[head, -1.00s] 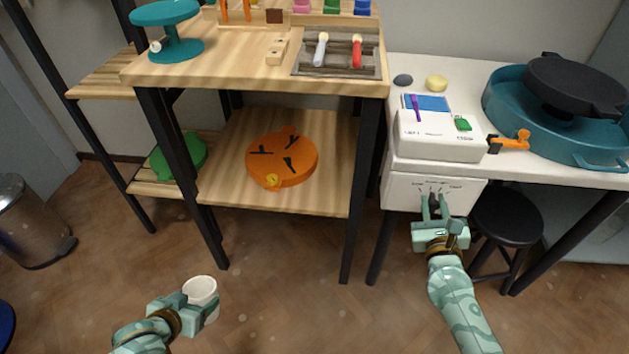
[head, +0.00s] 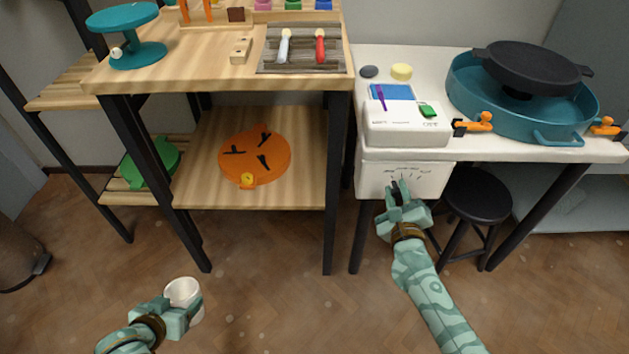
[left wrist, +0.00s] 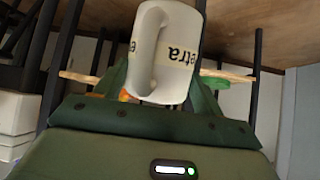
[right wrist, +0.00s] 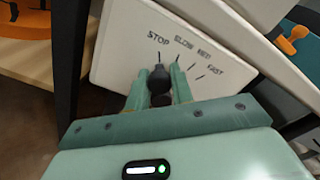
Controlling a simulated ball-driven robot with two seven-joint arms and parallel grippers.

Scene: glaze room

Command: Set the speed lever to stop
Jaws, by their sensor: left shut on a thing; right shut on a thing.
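The speed lever (right wrist: 159,76) has a black knob on the white front panel (right wrist: 125,50) under the wheel's table. The panel is marked STOP, SLOW, MED and FAST from left to right. My right gripper (right wrist: 159,92) is shut on the knob, and its fingers hide most of the lever. In the head view my right gripper (head: 401,196) is at the panel, with the lever leaning left toward the STOP side. Whether it sits exactly on the STOP mark I cannot tell. My left gripper (head: 181,304) is shut on a white mug (left wrist: 163,50) with dark lettering.
A white control box (head: 405,125) and a teal splash pan (head: 522,119) with a black wheel head (head: 525,62) are on the white table (head: 500,150). A black stool (head: 476,208) stands just right of my right gripper. A wooden shelf unit (head: 190,78) stands left, with open floor in front.

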